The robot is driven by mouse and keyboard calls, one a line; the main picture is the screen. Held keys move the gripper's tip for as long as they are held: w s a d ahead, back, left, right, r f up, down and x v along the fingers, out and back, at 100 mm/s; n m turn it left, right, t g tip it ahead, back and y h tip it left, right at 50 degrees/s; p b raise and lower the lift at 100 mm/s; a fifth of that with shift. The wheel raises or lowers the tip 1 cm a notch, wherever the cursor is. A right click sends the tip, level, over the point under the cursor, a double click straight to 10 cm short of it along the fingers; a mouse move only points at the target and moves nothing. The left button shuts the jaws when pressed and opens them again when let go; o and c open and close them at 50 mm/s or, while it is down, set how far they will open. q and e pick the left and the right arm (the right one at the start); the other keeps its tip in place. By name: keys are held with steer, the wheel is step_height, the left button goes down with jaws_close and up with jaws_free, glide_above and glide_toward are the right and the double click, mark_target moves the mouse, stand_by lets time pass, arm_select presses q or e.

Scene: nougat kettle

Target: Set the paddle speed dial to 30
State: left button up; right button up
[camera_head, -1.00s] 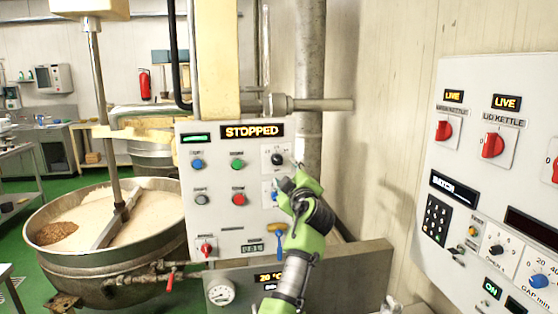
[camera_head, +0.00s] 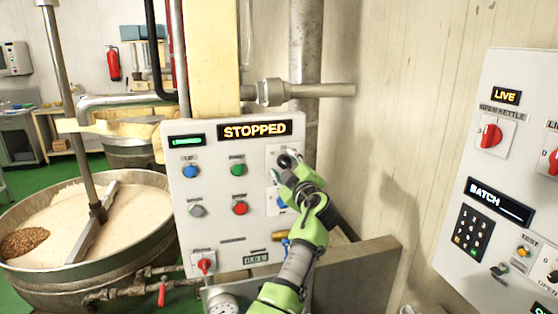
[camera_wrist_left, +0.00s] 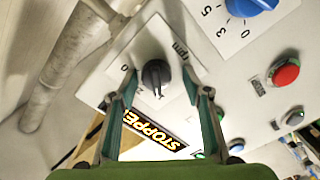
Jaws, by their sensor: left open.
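The black round dial (camera_wrist_left: 156,74) marked "rpm" is on the white control panel (camera_head: 222,222), below and to the right of the "STOPPED" display (camera_head: 254,130). In the wrist view a pale mark shows at the dial's lower edge; the value it points to is hard to read. My left gripper (camera_wrist_left: 158,88) is open, with one finger on each side of the dial. Whether the fingers touch it I cannot tell. In the head view my left gripper (camera_head: 285,166) covers part of the dial. A pale fragment (camera_head: 412,310) at the bottom edge may be my right gripper.
A blue dial (camera_wrist_left: 250,5) sits beside the black one. Green (camera_head: 237,170), red (camera_head: 240,208) and blue (camera_head: 191,171) buttons are to the left. The large kettle (camera_head: 90,270) stands left; a second panel (camera_head: 515,170) is on the right.

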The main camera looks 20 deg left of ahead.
arm_select(q)
steer(key=shift+s+d+r, duration=0.2)
steer(key=shift+d, duration=0.15)
steer(key=c, duration=1.1)
arm_select(e)
steer(key=shift+s+d, duration=0.55)
steer(key=shift+f, duration=0.1)
